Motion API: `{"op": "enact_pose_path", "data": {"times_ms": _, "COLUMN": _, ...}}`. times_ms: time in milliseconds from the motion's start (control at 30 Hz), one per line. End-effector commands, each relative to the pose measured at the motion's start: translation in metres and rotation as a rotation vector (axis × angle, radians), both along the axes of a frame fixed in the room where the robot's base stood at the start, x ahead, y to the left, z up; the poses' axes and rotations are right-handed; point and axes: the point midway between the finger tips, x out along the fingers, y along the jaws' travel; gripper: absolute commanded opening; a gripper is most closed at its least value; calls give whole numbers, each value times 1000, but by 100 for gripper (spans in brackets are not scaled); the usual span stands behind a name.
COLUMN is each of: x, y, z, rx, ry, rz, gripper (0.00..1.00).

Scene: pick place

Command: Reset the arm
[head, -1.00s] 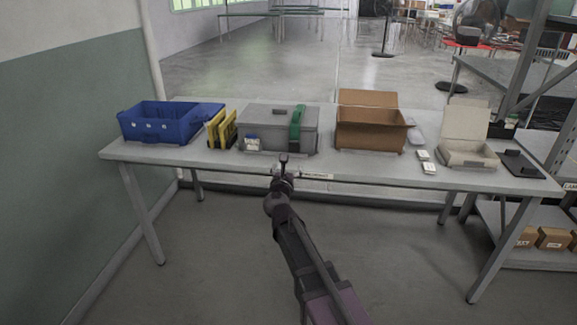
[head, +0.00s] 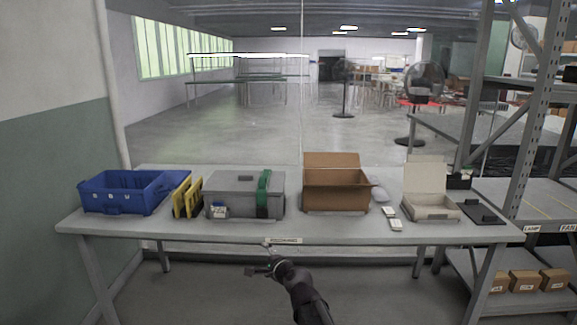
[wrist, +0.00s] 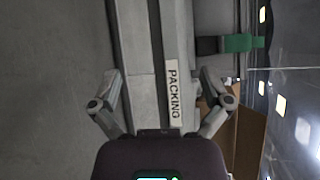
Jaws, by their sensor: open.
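My gripper (head: 258,270) is in front of the packing table (head: 340,232), below its front edge in the head view. In the wrist view its two fingers (wrist: 160,98) are spread wide with nothing between them. The table's front edge with a "PACKING" label (wrist: 174,95) shows beyond the fingers. The arm reaches up from the bottom of the head view.
On the table stand a blue crate (head: 108,200), yellow items (head: 187,198), a grey toolbox (head: 232,207) with a green strap, an open brown box (head: 337,200) and an open white box (head: 432,210). Metal shelving (head: 535,130) stands at right. Floor before the table is clear.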

Motion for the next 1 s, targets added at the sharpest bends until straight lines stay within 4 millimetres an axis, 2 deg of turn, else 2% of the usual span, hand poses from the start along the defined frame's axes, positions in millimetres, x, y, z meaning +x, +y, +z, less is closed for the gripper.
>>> {"op": "enact_pose_path", "data": {"times_ms": 267, "x": -47, "y": -51, "z": -57, "rx": -500, "ry": 46, "rz": 264, "gripper": 98}}
{"op": "enact_pose_path", "data": {"times_ms": 467, "x": -90, "y": -102, "z": -96, "rx": -819, "ry": 132, "rz": 478, "gripper": 98}}
{"op": "enact_pose_path", "data": {"times_ms": 600, "x": -124, "y": -144, "z": -117, "rx": -1007, "ry": 221, "rz": 635, "gripper": 98}}
{"op": "enact_pose_path", "data": {"times_ms": 800, "x": -163, "y": -189, "z": -133, "rx": -1167, "ry": 336, "rz": 814, "gripper": 98}}
{"op": "enact_pose_path", "data": {"times_ms": 1000, "x": -192, "y": -221, "z": -138, "rx": -1248, "ry": 430, "rz": 939, "gripper": 98}}
